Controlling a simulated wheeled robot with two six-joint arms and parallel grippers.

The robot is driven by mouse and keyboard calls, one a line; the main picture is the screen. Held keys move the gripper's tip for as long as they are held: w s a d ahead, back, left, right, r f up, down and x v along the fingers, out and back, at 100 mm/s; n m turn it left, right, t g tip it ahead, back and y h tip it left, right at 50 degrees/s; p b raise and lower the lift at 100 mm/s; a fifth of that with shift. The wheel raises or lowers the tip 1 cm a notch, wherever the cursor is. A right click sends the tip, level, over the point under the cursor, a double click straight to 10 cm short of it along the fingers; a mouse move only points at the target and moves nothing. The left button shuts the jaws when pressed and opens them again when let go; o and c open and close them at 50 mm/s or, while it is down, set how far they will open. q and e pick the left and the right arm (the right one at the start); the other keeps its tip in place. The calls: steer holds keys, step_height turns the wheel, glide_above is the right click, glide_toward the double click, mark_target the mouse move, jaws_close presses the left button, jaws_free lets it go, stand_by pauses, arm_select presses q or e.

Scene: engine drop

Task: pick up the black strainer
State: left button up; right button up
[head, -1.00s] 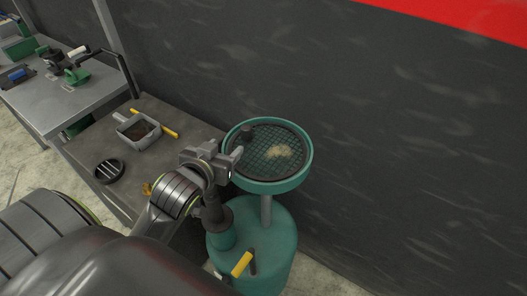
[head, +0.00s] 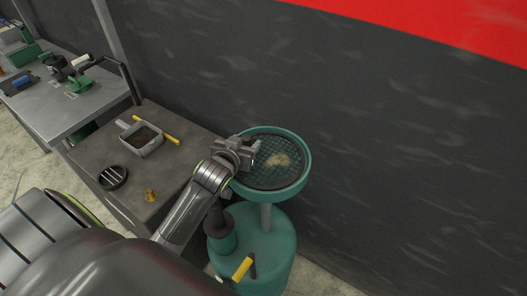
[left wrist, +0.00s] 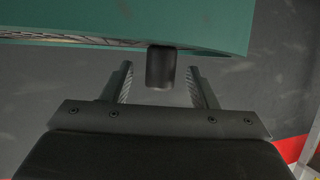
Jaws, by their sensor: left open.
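The black strainer (head: 285,172) is a round dark mesh with a pale patch on it, lying inside a teal pan (head: 303,175). My left gripper (head: 254,151) is at the pan's left rim, over the strainer's edge, and hides part of it. In the left wrist view the two fingers (left wrist: 161,92) are apart. A short dark knob (left wrist: 161,67) shows between them, near the teal pan wall (left wrist: 90,18). I cannot tell whether the fingers touch it. My right gripper is not in view.
The pan stands on a post above a teal drum (head: 272,240) with a yellow handle (head: 242,268). The grey bench at left bears a grey tray (head: 140,140), a yellow bar (head: 157,133), a slotted black disc (head: 112,177) and a brass piece (head: 150,195). A dark wall rises behind.

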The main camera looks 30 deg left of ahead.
arm_select(q)
steer(key=shift+x, duration=1.1)
steer(key=shift+s, duration=0.1)
steer(key=shift+c, duration=0.2)
jaws_close()
